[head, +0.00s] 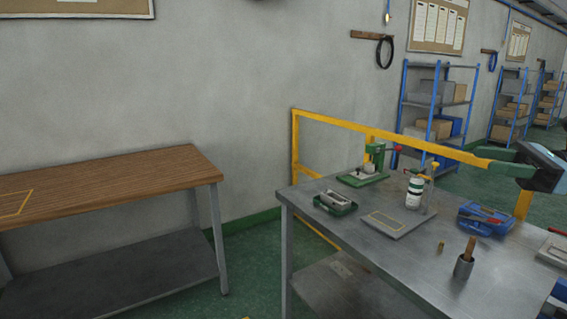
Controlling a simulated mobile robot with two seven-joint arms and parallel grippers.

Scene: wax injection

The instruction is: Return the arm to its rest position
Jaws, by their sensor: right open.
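My right gripper (497,161) comes in at the right edge of the head view. Its dark green fingers point left, and it is open with nothing seen between them. It appears in front of the yellow rail and above the back right part of the metal table (345,238), apart from the things on it. Most of my right arm is out of the picture. My left gripper is not in view.
A yellow rail (345,124) runs behind.

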